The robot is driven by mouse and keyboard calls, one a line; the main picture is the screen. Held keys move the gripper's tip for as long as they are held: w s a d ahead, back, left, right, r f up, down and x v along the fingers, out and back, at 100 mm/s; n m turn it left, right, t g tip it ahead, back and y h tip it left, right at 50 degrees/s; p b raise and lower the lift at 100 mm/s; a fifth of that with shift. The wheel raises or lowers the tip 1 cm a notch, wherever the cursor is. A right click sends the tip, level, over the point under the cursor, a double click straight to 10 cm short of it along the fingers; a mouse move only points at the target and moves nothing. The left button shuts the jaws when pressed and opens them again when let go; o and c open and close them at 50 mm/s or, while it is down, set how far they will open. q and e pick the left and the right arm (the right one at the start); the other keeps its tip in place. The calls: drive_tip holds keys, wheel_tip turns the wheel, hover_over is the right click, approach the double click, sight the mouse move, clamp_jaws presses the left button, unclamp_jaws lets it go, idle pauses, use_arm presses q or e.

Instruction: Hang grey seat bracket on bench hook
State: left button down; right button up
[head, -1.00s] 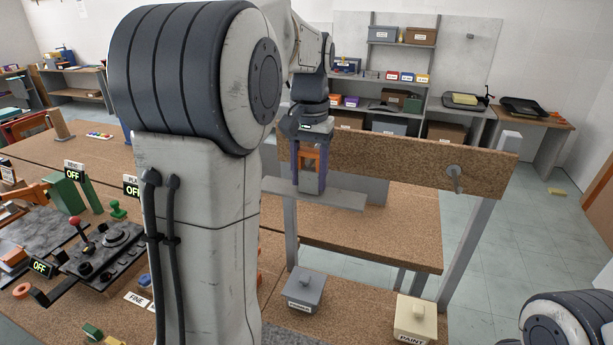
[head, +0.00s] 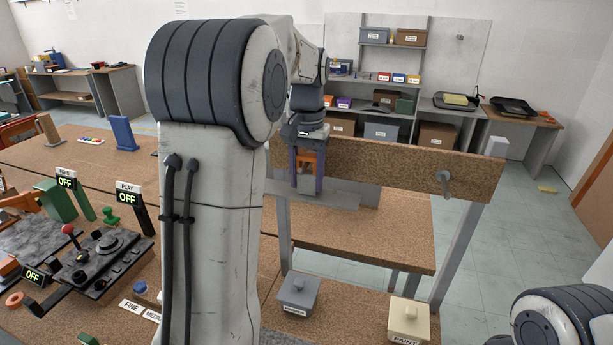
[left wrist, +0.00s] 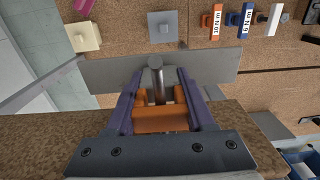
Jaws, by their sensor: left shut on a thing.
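The grey seat bracket (head: 340,199) is a flat grey plate in front of the wooden beam; the plate also shows in the left wrist view (left wrist: 108,76). My left gripper (head: 306,188), with purple fingers, points down at the bracket's middle and is shut on it. An orange part shows between the fingers. In the left wrist view a grey round-ended hook peg (left wrist: 156,75) lies between the fingers (left wrist: 158,88), over the plate. Whether the bracket rests on that peg I cannot tell. My right gripper is out of view.
The wooden beam (head: 400,170) carries another peg (head: 444,181) to the right. A grey lidded box (head: 298,294) and a cream one (head: 408,320) stand on the near bench. Control panels with OFF signs are at left. Shelves stand behind.

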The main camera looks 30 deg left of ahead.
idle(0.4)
use_arm(q)
drive_tip(key=shift+c, duration=0.9)
unclamp_jaws()
wheel_tip(320, 180, up, 10)
drive_tip(key=shift+r, duration=0.25)
wheel_tip(320, 180, down, 11)
drive_tip(key=shift+r, duration=0.1)
drive_tip(key=shift+s+r+b, duration=0.35)
drive_tip(key=shift+s+b, duration=0.05)
drive_tip(key=shift+b, duration=0.05)
drive_tip(key=shift+s+d+r, duration=0.2)
drive_tip(key=shift+s+r, duration=0.05)
drive_tip(key=shift+s, duration=0.2)
